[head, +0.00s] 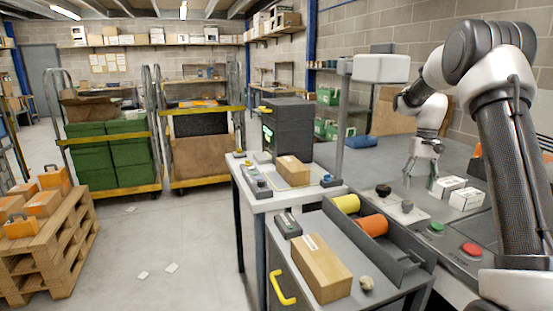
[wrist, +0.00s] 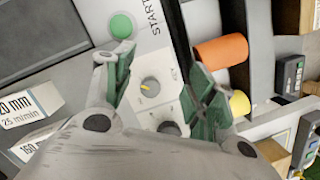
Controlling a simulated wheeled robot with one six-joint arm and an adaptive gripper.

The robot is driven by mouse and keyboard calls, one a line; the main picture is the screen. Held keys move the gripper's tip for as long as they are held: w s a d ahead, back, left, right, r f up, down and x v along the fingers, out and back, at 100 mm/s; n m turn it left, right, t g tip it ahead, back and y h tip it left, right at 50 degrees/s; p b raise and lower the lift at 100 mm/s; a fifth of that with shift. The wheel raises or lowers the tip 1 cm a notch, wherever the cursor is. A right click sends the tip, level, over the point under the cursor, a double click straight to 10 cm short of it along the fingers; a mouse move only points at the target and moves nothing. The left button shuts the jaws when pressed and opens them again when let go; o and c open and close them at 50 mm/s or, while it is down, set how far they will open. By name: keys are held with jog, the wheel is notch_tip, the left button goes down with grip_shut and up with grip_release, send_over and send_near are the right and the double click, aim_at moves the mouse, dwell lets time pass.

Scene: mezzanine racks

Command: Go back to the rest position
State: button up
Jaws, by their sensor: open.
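My gripper (head: 420,178) hangs at the end of my arm on the right of the head view, pointing down above the grey work surface near a light panel (head: 398,205) with dark knobs. In the wrist view my gripper (wrist: 160,82) has its green-padded fingers spread apart with nothing between them. Beyond the fingers are a knob (wrist: 150,87) with a yellow mark and a green START button (wrist: 122,26). The gripper's height above the panel is hard to judge.
White labelled boxes (head: 466,199) stand right of the gripper. A red button (head: 471,249), yellow roll (head: 346,204) and orange roll (head: 373,225) are nearer. A grey post (head: 343,120) rises left of my arm.

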jog(key=s+a+r+n+t, duration=0.1)
jog(key=s+a+r+t, duration=0.1)
jog(key=s, duration=1)
jog(key=s+a+r+n+t, duration=0.1)
jog(key=s+a+r, duration=0.3)
jog(key=s, duration=0.7)
jog(key=s+a+r+n+t, duration=0.1)
jog(key=s+a+r+t, duration=0.2)
jog(key=s, duration=0.9)
notch_tip(320, 180, up, 2)
jog(key=shift+s+r+t+h, duration=0.15)
jog(key=shift+s+t+h, duration=0.15)
jog(key=shift+s+h, duration=0.1)
jog(key=shift+a, duration=0.1)
